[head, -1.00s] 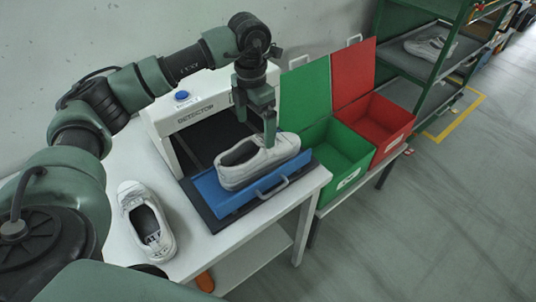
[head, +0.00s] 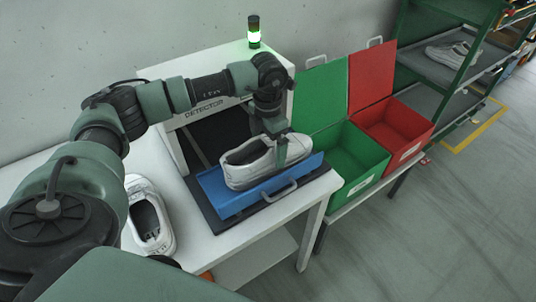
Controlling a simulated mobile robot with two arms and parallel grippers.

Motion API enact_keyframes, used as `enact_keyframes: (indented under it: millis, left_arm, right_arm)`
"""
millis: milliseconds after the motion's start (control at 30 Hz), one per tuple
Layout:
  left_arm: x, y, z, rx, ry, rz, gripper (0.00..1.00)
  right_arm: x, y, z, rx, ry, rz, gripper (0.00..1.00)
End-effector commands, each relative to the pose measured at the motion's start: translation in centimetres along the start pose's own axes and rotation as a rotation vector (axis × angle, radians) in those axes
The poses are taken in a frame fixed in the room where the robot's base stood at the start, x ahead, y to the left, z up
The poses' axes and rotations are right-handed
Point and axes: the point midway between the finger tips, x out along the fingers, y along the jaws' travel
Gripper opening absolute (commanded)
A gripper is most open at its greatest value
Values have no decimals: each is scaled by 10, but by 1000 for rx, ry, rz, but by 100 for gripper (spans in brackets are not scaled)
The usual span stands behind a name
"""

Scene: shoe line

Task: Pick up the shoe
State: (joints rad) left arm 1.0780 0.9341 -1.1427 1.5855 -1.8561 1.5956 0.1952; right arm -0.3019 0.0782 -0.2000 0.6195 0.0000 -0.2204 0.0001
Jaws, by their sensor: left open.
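A white shoe (head: 250,168) lies on the blue tray (head: 219,206) in front of the detector, its toe to the right. My left gripper (head: 282,153) points down over the front half of this shoe, with its fingers at the shoe's upper. It is open, and I cannot tell whether the fingers touch the shoe. A second white shoe (head: 160,238) lies on the white table at the left, beside my arm. My right gripper is not in view.
An open green box (head: 353,167) and an open red box (head: 410,128) stand to the right. A green shelf rack (head: 437,68) holds another shoe (head: 453,50).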

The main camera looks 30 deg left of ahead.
Motion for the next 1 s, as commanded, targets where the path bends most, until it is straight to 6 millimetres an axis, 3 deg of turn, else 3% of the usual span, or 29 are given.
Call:
enact_keyframes:
  millis: [133,367,667,1000]
  left_arm:
    - [13,-1,0,1,1,-1,100]
    - [15,-1,0,2,-1,0,100]
    - [14,-1,1,1,-2,-1,19]
    - [9,0,1,1,-4,-1,18]
  right_arm:
    - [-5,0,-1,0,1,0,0]
    - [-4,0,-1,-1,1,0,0]
    - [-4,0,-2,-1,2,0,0]
    - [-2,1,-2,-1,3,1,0]
